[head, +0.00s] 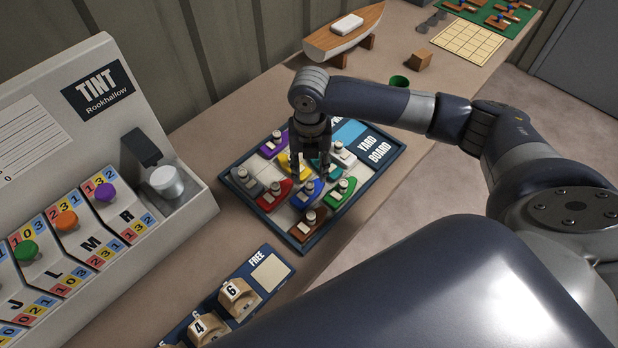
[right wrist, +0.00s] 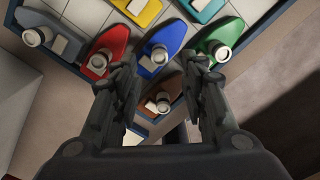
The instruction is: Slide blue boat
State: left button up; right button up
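The blue boat (head: 306,194) sits on the yard board (head: 331,229), between the red boat (head: 270,199) and the green boat (head: 341,194). The brown boat (head: 306,226) is nearer the board's front corner. My right gripper (head: 310,174) points down over the board near the blue boat and partly hides the yellow and teal boats. In the right wrist view, the blue boat (right wrist: 158,48) with its pale round funnel shows just past the gap between the fingers (right wrist: 161,72). The fingers are apart with nothing held between them. Contact with the boat cannot be told. My left gripper is not in view.
The TINT console (head: 150,98) stands left. A rack with numbered blocks (head: 236,297) lies in front.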

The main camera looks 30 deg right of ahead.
aim_at(309, 184)
jog(key=shift+f+p, duration=0.4)
jog(key=shift+f, duration=2.75)
jog(key=shift+c, duration=0.6)
grip_shut()
